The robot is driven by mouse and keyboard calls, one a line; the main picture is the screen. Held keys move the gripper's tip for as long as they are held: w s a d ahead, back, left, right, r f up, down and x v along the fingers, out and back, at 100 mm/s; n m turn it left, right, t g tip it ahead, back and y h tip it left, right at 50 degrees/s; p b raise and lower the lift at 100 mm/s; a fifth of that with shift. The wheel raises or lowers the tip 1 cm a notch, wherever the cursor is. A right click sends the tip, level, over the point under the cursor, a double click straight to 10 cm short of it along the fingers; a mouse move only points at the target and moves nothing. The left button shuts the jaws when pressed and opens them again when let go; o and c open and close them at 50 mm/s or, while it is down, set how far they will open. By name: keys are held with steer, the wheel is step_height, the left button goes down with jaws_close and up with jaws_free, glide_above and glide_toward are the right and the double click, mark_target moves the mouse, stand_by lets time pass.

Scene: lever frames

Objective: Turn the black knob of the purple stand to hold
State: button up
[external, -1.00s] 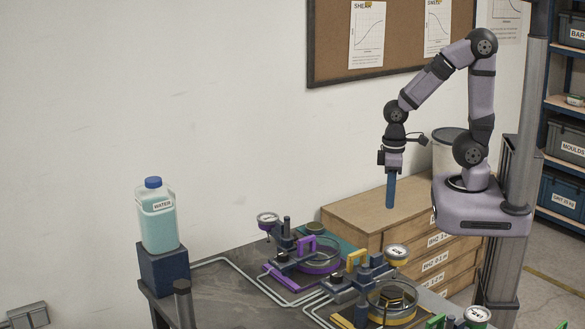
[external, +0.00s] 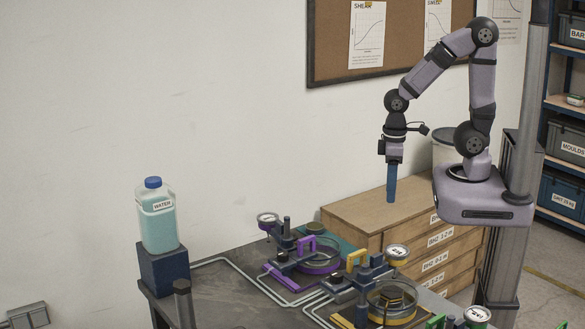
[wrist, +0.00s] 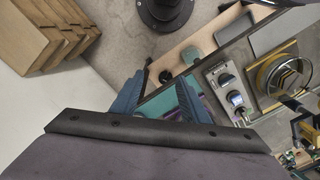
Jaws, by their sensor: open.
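The purple stand (external: 278,276) lies on the dark bench in the external view, with a purple bracket (external: 307,244), a clear-topped purple ring and a dial gauge (external: 268,219). Dark knob-like parts (external: 282,257) sit on its body; I cannot tell which is the named black knob or read its marks. My gripper (external: 391,199) points down, behind and to the right of the stand, well above and apart from it. In the wrist view, its blue fingers (wrist: 160,82) are apart with nothing held between them. The purple stand is not clearly identifiable there.
A yellow stand (external: 392,306) is in front of the purple one, and a teal stand (external: 336,243) is behind it. A wooden drawer cabinet (external: 372,218) stands below my gripper. A water bottle (external: 158,222) rests on a blue block. Grey pipes (external: 240,270) cross the bench.

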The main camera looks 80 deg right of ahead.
steer(key=w+a+r+n, duration=0.2)
steer(key=w+n, duration=0.1)
steer(key=w, duration=0.2)
steer(key=w+a+r+n, duration=0.2)
steer(key=w+n, duration=0.2)
steer(key=w, duration=0.2)
steer(key=n+b, duration=0.4)
steer(key=n, duration=1.6)
glide_above(284, 254)
step_height(284, 254, down, 2)
steer(key=shift+d+f, duration=0.1)
steer(key=shift+p, duration=0.3)
steer(key=shift+f+p, duration=1.4)
steer(key=shift+f, duration=2.2)
